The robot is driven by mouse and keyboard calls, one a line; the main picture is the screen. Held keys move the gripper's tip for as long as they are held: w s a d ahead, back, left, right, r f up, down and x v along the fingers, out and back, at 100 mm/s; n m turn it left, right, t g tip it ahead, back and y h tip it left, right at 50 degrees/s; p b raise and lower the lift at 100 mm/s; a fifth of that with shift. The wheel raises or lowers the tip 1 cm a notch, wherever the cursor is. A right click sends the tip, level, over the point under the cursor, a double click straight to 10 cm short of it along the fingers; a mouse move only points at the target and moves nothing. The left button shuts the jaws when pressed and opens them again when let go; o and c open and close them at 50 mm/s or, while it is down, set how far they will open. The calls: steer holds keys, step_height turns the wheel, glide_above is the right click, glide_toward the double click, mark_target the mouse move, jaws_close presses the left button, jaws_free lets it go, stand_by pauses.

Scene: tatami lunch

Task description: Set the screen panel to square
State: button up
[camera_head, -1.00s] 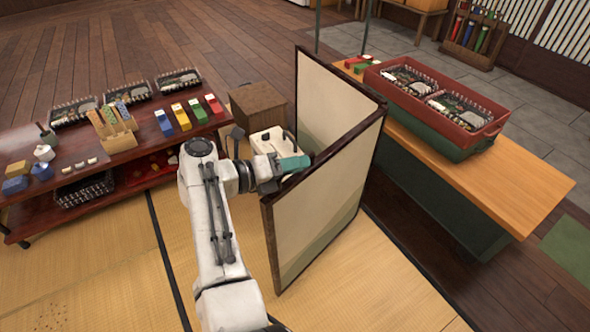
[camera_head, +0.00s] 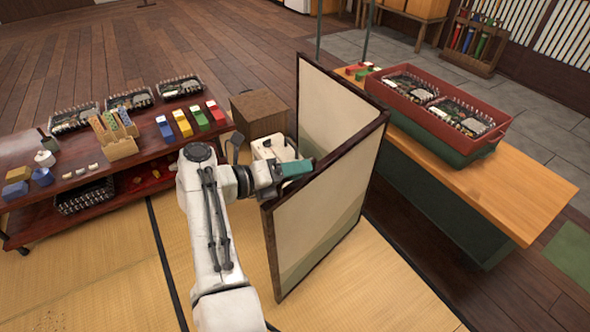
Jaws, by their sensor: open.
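The folding screen panel (camera_head: 325,225) stands upright on the tatami, with cream faces and a dark frame. A second leaf (camera_head: 332,110) stands behind it, and the two meet at an angle at the right. My gripper (camera_head: 303,170) is open at the near panel's top left, by its upper edge. Whether its fingers touch the frame cannot be told. My arm comes up from the bottom and hides part of the floor to the left of the panel.
A low red-brown table (camera_head: 100,170) with colored boxes and trays stands at the left. A wooden bench (camera_head: 500,185) with a red crate (camera_head: 430,118) stands close behind the screen at the right. A brown box (camera_head: 262,112) is behind my gripper. Tatami in front is clear.

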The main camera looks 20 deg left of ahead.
steer(key=v, duration=1.1)
steer(key=shift+w, duration=0.1)
